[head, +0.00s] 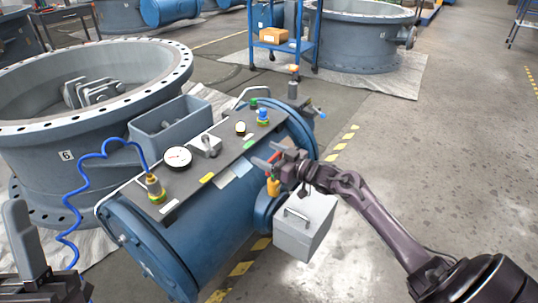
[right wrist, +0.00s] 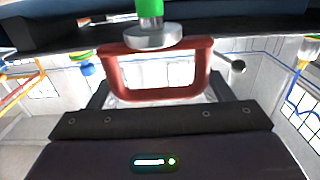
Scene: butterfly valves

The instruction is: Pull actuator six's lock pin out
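Actuator six is the blue cylinder (head: 200,240) beside the grey valve body marked 6 (head: 66,155). The lock pin has a red loop handle (right wrist: 155,94); it fills the middle of the right wrist view below a grey round collar (right wrist: 153,37) with a green part. My right gripper (head: 270,157) is at the actuator's right side, with its fingers apart on both sides of the red handle. I cannot tell whether they touch it. The handle is mostly hidden in the head view. My left gripper (head: 48,262) is open and empty at the lower left.
The actuator's top plate carries a gauge (head: 177,158), a brass fitting with a blue hose (head: 110,145), and knobs. A yellow part (head: 273,187) and a grey box (head: 304,226) sit just below my right gripper. The floor at right is clear.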

